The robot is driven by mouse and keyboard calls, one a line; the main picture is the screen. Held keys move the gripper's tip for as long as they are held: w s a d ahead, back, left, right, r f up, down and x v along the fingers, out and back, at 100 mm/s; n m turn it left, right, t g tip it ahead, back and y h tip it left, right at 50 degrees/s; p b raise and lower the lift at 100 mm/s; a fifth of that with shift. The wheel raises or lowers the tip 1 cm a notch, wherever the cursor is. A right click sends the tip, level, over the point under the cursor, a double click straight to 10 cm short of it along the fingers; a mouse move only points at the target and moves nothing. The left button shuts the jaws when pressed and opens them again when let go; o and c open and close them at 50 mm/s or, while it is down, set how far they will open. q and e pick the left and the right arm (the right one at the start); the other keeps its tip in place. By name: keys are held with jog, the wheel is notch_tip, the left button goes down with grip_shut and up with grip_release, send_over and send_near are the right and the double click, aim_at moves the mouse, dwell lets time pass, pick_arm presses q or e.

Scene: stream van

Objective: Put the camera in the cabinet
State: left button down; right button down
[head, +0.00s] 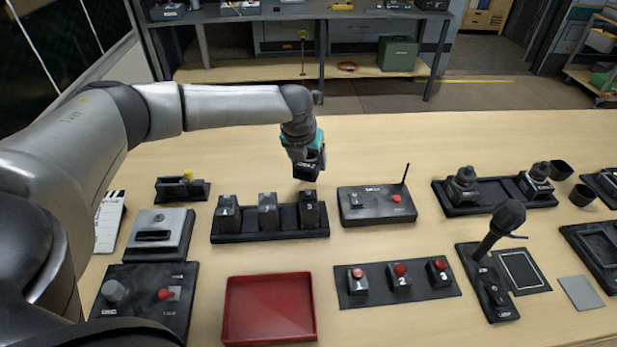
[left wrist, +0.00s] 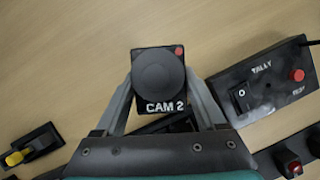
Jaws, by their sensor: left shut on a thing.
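My left gripper (head: 303,150) reaches in from the left over the table. It is shut on a small black camera (head: 309,168), just behind the black rack of battery-like blocks. In the left wrist view the camera (left wrist: 160,82) is between my two fingers (left wrist: 158,105). It shows a round dark lens, a red dot and the label "CAM 2". I cannot tell whether it touches the table. Two similar dark camera-like devices (head: 463,186) stand on a black tray at the right. My right gripper is not in view. I see no cabinet that I can name for sure.
A black TALLY box (head: 377,206) with an antenna stands right of the camera. The rack (head: 270,236), a red tray (head: 232,308), a button panel (head: 396,293) and a microphone (head: 508,216) stand nearer. The table's back strip is clear. A grey bench (head: 245,14) stands behind.

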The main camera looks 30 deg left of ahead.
aim_at(308, 175)
pick_arm(q)
jog(key=shift+f+b, duration=0.45)
jog(key=shift+f, duration=1.95)
jog(key=shift+r, duration=0.1)
jog(key=shift+c, duration=2.2)
grip_release()
jog(key=shift+f, duration=0.2)
jog(key=o, duration=0.4)
jog(key=shift+o, duration=0.2)
